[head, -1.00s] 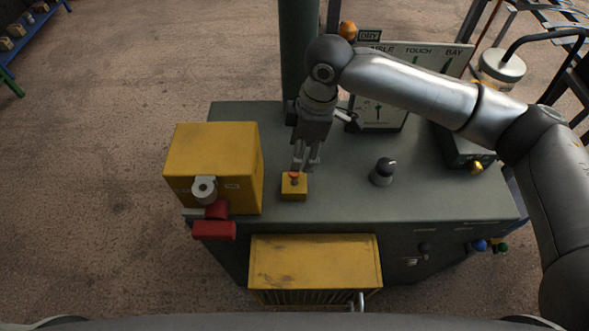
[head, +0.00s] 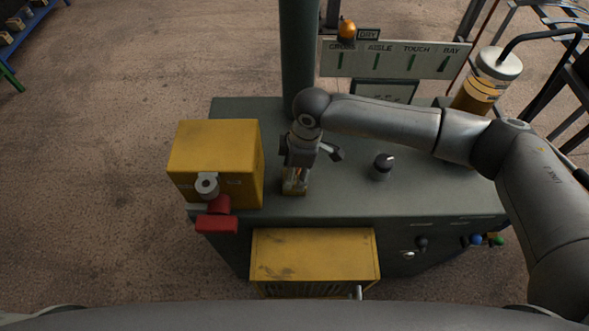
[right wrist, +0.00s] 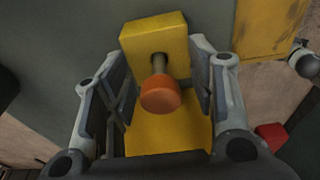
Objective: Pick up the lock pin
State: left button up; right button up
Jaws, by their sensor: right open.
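The lock pin, with an orange round head (right wrist: 161,95) and a grey shaft, stands in a small yellow block (right wrist: 154,36) in the right wrist view. In the head view that block (head: 294,189) sits on the green cabinet top, mostly covered by my right gripper. My right gripper (head: 296,180) points down over it. In the right wrist view its two fingers (right wrist: 158,65) are open, one on each side of the pin, with gaps visible between them and the pin. My left gripper is not in view.
A yellow box (head: 215,148) with a red handle (head: 217,223) stands left of the block. A dark knob (head: 382,166) stands to the right. A green post (head: 299,60) and a sign board (head: 396,59) rise behind. The cabinet top (head: 345,197) is bare around the block.

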grip_shut()
jog(key=shift+r, duration=0.1)
